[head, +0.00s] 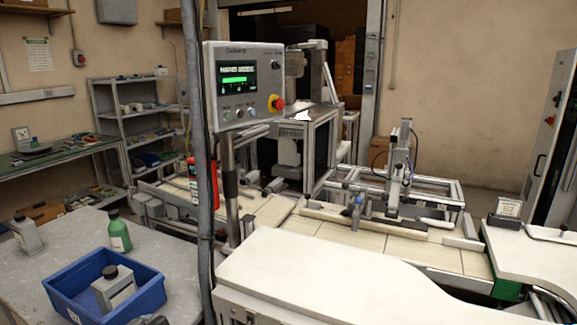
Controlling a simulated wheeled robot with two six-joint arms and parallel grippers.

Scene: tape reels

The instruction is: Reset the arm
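Neither of my grippers can be made out in the head view. No arm of mine is clearly visible either. A small dark shape (152,320) is cut off by the bottom edge, and I cannot tell what it is. No tape reel can be made out.
A blue crate (148,297) holding a grey dark-capped bottle (113,287) stands on the grey table (172,258) at left. A green bottle (119,233) and another grey bottle (25,235) stand behind it. A control panel (243,82), conveyor (350,236) and white curved counter (330,275) fill the middle.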

